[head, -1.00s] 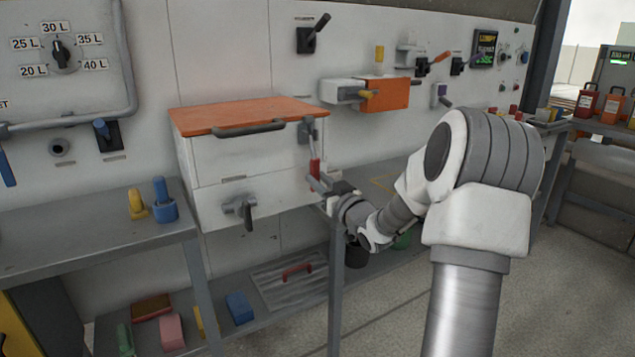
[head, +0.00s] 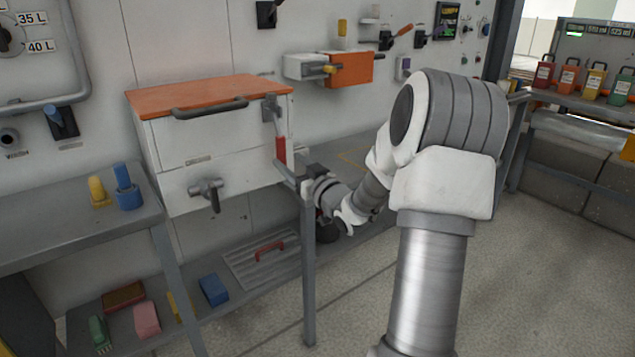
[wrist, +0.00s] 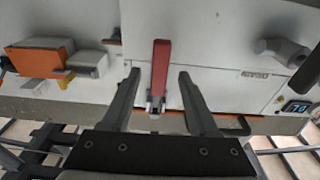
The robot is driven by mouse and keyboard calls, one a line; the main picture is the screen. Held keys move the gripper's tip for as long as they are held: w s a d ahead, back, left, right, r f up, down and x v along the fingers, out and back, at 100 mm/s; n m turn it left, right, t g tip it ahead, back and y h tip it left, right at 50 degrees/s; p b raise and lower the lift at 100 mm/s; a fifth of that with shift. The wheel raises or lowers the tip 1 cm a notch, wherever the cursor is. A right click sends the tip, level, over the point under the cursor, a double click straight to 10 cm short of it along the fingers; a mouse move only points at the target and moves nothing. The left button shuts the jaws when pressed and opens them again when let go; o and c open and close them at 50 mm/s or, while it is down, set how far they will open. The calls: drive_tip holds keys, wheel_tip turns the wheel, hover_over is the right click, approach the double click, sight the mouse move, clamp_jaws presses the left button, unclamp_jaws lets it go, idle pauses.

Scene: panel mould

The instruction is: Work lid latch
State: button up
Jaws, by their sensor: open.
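The lid latch has a grey bracket (head: 271,106) on the right side of a white box (head: 203,140) with an orange lid (head: 210,94). The lid lies shut. The latch's red handle (head: 281,152) hangs down below the bracket. My gripper (head: 285,172) is at the handle's lower end in the head view. In the wrist view, my open gripper (wrist: 158,74) has one finger on each side of the red handle (wrist: 161,62), with a visible gap on both sides. Whether the fingers reach the handle's depth I cannot tell.
A grey T-handle (head: 208,191) sticks out from the box front. A second, orange-fronted box (head: 351,69) is on the wall to the right. A grey bench (head: 80,222) stands at the left, a lower shelf (head: 205,262) beneath. Floor at the right is clear.

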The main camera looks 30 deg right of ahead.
drive_tip(key=s+f+p, duration=0.1)
drive_tip(key=s+p, duration=0.1)
drive_tip(key=s, duration=1.2)
drive_tip(key=shift+s+d+f, duration=0.2)
drive_tip(key=shift+w, duration=0.1)
